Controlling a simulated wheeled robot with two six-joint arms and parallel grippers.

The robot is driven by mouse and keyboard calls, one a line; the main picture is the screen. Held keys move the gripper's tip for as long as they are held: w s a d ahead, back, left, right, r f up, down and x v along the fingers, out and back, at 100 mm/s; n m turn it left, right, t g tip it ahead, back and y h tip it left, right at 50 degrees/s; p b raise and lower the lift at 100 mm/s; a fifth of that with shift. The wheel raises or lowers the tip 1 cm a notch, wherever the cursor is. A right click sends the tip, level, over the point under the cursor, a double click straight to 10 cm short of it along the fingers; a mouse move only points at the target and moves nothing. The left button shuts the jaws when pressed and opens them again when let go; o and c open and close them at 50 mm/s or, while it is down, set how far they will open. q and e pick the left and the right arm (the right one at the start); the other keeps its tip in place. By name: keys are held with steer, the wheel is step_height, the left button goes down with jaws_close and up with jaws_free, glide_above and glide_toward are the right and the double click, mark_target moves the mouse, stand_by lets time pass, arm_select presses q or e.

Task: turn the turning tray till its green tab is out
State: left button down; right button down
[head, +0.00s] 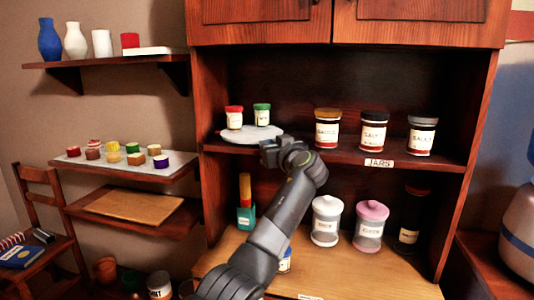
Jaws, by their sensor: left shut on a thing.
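The turning tray (240,136) is a pale round disc on the upper shelf of the hutch, at its left end. A red-lidded jar (234,119) and a green-lidded jar (262,115) stand upright on it. My left gripper (268,153) is at the tray's front right edge and shut on it; the jaws cover the exact spot they hold. No green tab shows; the gripper and wrist hide part of the front rim. My right gripper is not in view.
Three dark labelled jars (373,131) stand to the right on the same shelf, behind a JARS label (379,163). Below are a white canister (326,222), a pink-lidded canister (370,228) and a green container (246,215) near my forearm. The cupboard (420,22) hangs above.

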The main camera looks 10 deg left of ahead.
arm_select(q)
steer(key=shift+w+d, duration=0.1)
steer(key=shift+d, duration=0.1)
stand_by(0.4)
steer(key=c, duration=1.3)
jaws_free()
steer(key=shift+b+v, duration=2.65)
steer(key=shift+v, duration=6)
